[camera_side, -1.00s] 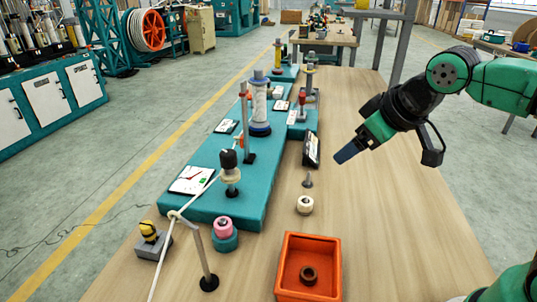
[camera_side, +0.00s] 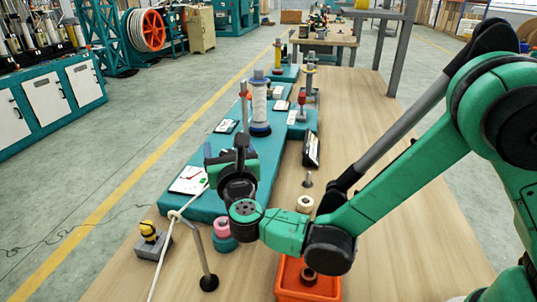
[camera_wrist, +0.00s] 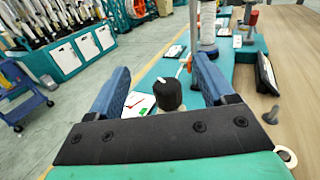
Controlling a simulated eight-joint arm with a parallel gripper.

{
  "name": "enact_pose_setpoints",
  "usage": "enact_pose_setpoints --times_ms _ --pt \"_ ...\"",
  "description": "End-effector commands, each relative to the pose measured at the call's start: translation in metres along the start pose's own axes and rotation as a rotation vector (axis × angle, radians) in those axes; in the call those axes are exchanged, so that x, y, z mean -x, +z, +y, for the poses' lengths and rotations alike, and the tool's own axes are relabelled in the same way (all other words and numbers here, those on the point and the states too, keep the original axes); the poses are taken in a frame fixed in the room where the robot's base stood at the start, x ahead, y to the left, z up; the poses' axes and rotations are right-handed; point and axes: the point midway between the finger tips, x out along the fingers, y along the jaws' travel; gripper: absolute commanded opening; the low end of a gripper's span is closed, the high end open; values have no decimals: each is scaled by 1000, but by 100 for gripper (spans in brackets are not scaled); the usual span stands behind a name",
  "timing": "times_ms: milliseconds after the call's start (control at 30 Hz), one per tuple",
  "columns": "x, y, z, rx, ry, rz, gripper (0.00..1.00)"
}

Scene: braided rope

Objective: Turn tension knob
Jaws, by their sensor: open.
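The tension knob appears to be the black cylindrical knob (camera_wrist: 168,93) with a white mark on top. In the wrist view it stands upright between the two blue fingers of my gripper (camera_wrist: 161,68), with gaps on both sides. My gripper is open and empty. In the side view my gripper (camera_side: 229,153) is over the near part of the teal bench, and my arm hides the knob there. A white gauge card (camera_side: 188,180) with a red needle lies on the bench to its left; it also shows in the wrist view (camera_wrist: 138,104).
A white rope (camera_side: 160,250) runs over a guide post (camera_side: 204,258) at the near side. A white spool (camera_side: 260,103) stands farther back on the bench. The right tabletop is mostly clear.

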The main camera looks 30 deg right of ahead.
Motion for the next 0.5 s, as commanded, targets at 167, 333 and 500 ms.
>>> enact_pose_setpoints --times_ms 167,333,500 --pt "-1 -34 0 -3 -2 1 76" --pt "-9 -41 -2 -4 -6 2 76" --pt "-34 -41 -2 -5 -7 3 76"
